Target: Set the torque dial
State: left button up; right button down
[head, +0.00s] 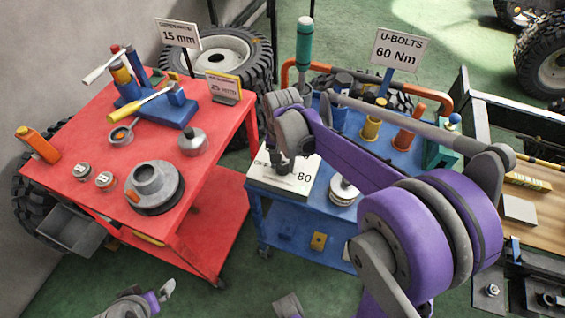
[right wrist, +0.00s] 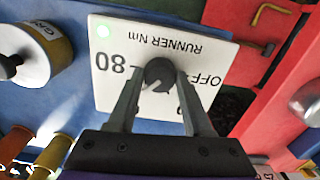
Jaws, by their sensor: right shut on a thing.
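The torque dial is a dark round knob (right wrist: 159,71) on a white panel (head: 262,178) at the left end of the blue cart's top. In the right wrist view the white panel (right wrist: 205,75) appears upside down, with "RUNNER Nm", "80" and "OFF" printed on it and a green light near one corner. My right gripper (head: 283,166) points down over the panel. In the right wrist view its two fingers (right wrist: 160,85) are shut on the knob's sides. The knob's exact setting is unclear.
A sign (head: 400,48) reads "U-BOLTS 60 Nm" over the blue cart (head: 402,160), which holds several tools and coloured cylinders. A red cart (head: 95,150) at left carries a hub, cups and a blue vise. Tyres stand behind. A wooden bench (head: 535,205) is at right.

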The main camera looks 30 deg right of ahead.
aim_at(283, 166)
jog(key=m, duration=0.5)
jog(key=shift+m, duration=2.5)
jog(key=shift+c, duration=1.6)
grip_release()
notch_tip(283, 166, up, 11)
jog(key=shift+p, duration=0.3)
jog(key=shift+f, duration=0.1)
